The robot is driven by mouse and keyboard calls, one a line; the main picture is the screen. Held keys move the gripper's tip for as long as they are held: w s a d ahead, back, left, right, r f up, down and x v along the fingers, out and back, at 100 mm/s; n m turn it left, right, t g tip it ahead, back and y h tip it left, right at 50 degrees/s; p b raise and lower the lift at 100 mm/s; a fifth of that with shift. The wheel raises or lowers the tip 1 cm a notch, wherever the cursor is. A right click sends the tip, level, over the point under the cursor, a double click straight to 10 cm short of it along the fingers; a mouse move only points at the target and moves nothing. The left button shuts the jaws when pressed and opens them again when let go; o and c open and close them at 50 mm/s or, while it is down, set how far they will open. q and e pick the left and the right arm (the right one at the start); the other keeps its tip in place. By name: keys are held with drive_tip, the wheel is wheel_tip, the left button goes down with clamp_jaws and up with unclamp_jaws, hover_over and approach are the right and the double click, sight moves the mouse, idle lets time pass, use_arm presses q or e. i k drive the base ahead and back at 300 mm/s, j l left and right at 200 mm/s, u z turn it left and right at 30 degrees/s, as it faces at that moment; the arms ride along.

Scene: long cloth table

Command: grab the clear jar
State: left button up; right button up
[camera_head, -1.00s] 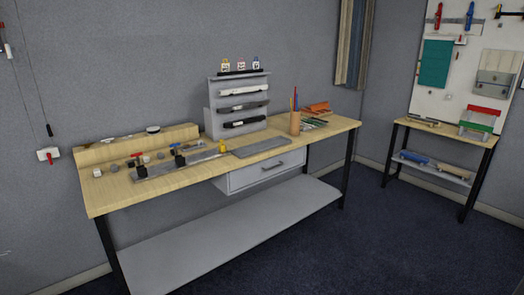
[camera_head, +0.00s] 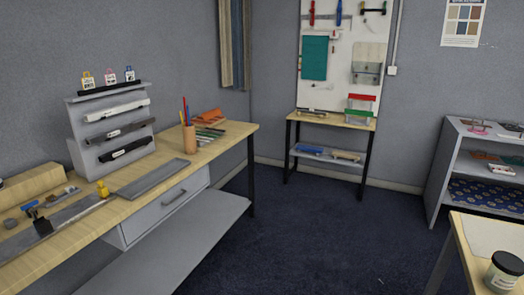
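A jar (camera_head: 504,273) with a dark lid and a pale body with some lettering stands upright at the bottom right corner of the head view. It is on a wooden-edged table (camera_head: 462,262), near a pale sheet. I cannot tell whether this jar is clear; its lower part is cut off by the picture edge. No other jar can be made out. Neither of my grippers is in view.
A long workbench (camera_head: 228,142) with a grey rack (camera_head: 85,130) and tools runs along the left wall. A small side table (camera_head: 345,122) stands under a tool board at the back. Grey shelves (camera_head: 448,165) stand at the right. Dark carpet (camera_head: 310,235) between them is clear.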

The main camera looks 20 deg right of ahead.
sight(500, 283)
drive_tip(key=i+l+z, duration=0.1)
drive_tip(key=z, duration=0.3)
drive_tip(key=i+z, duration=0.3)
drive_tip(key=z, duration=0.15)
drive_tip(key=i+z, duration=0.25)
drive_tip(key=z, duration=0.15)
drive_tip(key=i+j+z, duration=0.1)
drive_tip(key=z, duration=0.3)
drive_tip(key=i+l+z, duration=0.15)
drive_tip(key=i+z, duration=0.15)
drive_tip(key=i, duration=0.2)
drive_tip(key=i+z, duration=0.25)
drive_tip(key=i, duration=0.25)
